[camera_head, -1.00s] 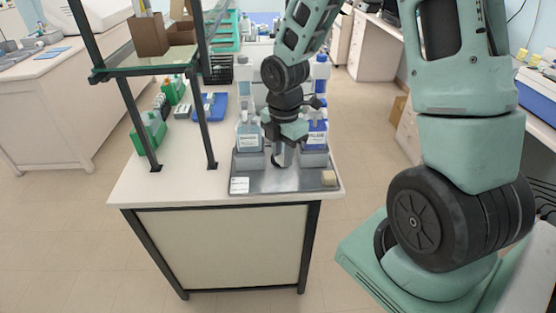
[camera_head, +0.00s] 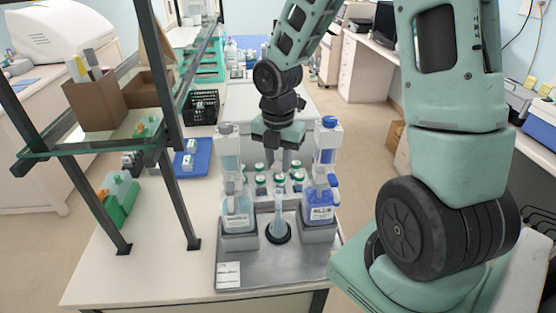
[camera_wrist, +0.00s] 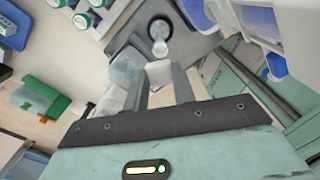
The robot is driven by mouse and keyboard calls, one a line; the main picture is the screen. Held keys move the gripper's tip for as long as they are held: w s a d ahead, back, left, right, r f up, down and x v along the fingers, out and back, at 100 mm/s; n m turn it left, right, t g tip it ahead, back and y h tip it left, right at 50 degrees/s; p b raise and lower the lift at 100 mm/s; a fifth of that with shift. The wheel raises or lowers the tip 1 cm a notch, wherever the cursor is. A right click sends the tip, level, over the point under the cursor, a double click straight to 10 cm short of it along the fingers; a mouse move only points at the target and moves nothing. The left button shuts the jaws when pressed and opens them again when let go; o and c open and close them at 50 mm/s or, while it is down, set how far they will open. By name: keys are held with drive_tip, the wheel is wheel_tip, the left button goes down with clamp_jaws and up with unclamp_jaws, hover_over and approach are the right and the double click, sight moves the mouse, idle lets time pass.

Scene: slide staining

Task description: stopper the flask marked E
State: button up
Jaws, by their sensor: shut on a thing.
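A clear glass flask (camera_head: 279,222) stands upright in a dark ring on the grey tray (camera_head: 270,276), between two wash bottles. Its mark is not readable. My gripper (camera_head: 278,165) points down above it and is apart from it. In the wrist view, the fingers (camera_wrist: 160,78) are shut on a small pale stopper (camera_wrist: 159,71). Beyond the stopper, the flask (camera_wrist: 160,42) shows in its dark ring. The stopper is not clear in the head view.
A pale blue wash bottle (camera_head: 237,212) stands left of the flask and a deep blue one (camera_head: 321,205) right, both close. Several green-capped bottles (camera_head: 261,185) stand behind. A shelf frame (camera_head: 180,180) rises at the left. A white label (camera_head: 229,275) lies on the tray's front left.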

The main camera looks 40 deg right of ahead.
drive_tip(key=shift+f+b, duration=2.1)
drive_tip(key=shift+b, duration=0.35)
drive_tip(key=shift+f, duration=0.65)
drive_tip(key=shift+f, duration=0.1)
drive_tip(key=shift+f+p, duration=0.35)
drive_tip(key=shift+f, duration=0.3)
idle(0.6)
drive_tip(key=o, duration=1.5)
drive_tip(key=shift+r+p, duration=3.05)
drive_tip(key=shift+p, duration=0.5)
